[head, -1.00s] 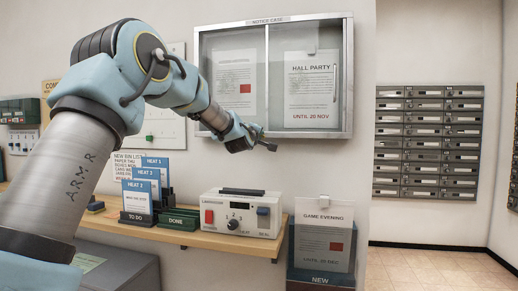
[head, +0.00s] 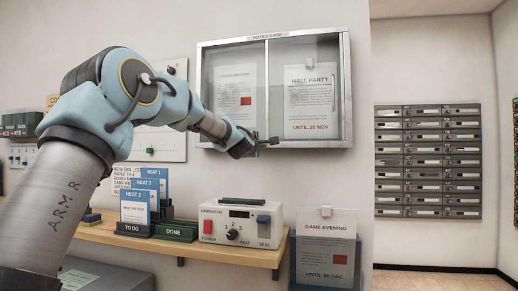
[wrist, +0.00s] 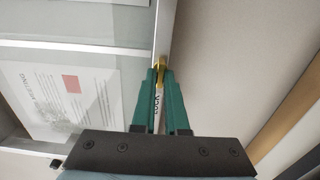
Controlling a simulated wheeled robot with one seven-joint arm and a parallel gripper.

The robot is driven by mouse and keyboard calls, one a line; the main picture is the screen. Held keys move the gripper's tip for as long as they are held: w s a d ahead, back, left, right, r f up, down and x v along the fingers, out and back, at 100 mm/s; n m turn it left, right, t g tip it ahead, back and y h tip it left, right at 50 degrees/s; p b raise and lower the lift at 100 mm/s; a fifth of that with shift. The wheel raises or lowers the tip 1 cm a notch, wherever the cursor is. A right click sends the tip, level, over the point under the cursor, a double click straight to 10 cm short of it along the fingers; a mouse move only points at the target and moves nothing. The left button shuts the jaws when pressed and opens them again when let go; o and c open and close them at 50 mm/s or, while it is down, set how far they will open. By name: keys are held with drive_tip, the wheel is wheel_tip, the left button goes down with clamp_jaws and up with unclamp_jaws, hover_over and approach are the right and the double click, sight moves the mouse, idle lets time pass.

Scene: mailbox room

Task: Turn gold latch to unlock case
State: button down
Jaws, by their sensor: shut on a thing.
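The notice case (head: 347,95) hangs on the wall, with a metal frame and glass front; it also shows in the wrist view (wrist: 70,48). The gold latch (wrist: 159,68) is on the case's frame edge, beside the lettering "LOCK" in the wrist view. My gripper (head: 274,141) is at the case's bottom edge in the head view. In the wrist view its green fingers (wrist: 160,76) are shut on the latch, which shows between their tips. The latch is too small or hidden in the head view, and its turn angle is hard to tell.
Two notices, one a "HALL PARTY" sheet (head: 309,100), hang inside the case. Below are a shelf (head: 262,257) with a laminator (head: 240,222) and card holders (head: 145,225). A "GAME EVENING" notice (head: 327,240) stands to the right. Mailboxes (head: 428,160) are on the far wall.

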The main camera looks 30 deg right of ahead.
drive_tip(key=c, duration=0.9)
unclamp_jaws()
drive_tip(key=shift+c, duration=0.2)
drive_tip(key=b+v, duration=0.4)
drive_tip(key=v, duration=0.6)
drive_tip(key=shift+s+a, duration=0.3)
